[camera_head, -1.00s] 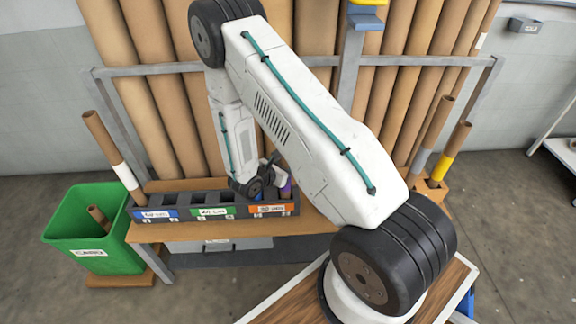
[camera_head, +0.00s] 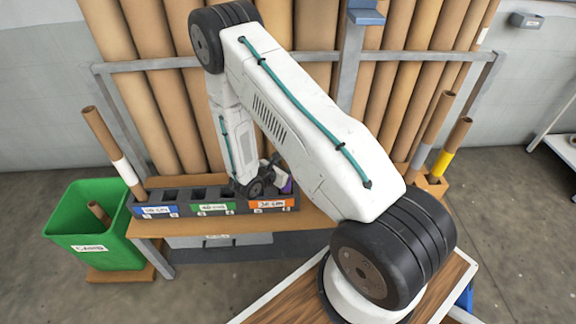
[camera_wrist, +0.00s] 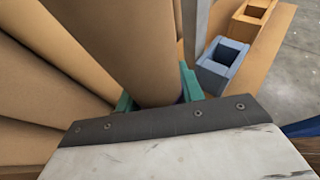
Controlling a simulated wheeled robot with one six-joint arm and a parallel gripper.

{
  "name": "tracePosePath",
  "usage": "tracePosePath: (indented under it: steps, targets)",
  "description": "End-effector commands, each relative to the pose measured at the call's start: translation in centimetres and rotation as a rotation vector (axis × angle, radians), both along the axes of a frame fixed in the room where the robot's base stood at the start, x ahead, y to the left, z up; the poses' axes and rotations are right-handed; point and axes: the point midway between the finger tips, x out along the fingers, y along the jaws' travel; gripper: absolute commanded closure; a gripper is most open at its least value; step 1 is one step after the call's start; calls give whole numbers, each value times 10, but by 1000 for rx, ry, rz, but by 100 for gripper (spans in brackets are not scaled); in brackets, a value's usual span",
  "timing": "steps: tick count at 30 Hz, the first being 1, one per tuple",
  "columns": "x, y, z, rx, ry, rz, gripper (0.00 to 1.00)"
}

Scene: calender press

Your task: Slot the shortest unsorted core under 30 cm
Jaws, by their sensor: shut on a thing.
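My gripper (camera_wrist: 158,95) has its teal fingers on both sides of a brown cardboard core (camera_wrist: 135,45) and is shut on it. A bit of purple shows at the core's lower end, by the right finger. In the body camera view, my wrist is over the right part of the slotted rack, and a purple patch (camera_head: 287,186) shows beside it. The dark rack has a blue label (camera_head: 156,211), a green label (camera_head: 212,208) and an orange label (camera_head: 271,204). The orange label seems to read 30 cm. My arm hides part of the rack; the core's length cannot be judged.
A green bin (camera_head: 75,240) holding a brown core (camera_head: 99,212) stands left of the wooden bench. A white-banded core (camera_head: 112,148) leans at the rack's left end. Tall brown tubes (camera_head: 316,90) stand behind. A yellow-banded core (camera_head: 452,148) stands at right. The wrist view shows a blue-grey square holder (camera_wrist: 208,72).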

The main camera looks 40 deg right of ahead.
Motion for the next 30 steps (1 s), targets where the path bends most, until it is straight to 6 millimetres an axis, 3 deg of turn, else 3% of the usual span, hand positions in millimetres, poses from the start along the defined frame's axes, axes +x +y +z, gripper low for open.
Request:
tracePosePath:
  steps: [18,19,21,30]
  targets:
    - [0,0,-16,0,0,0,86]
    - [0,0,-15,0,0,0,54]
    - [0,0,-15,0,0,0,37]
    - [0,2,-14,0,0,1,37]
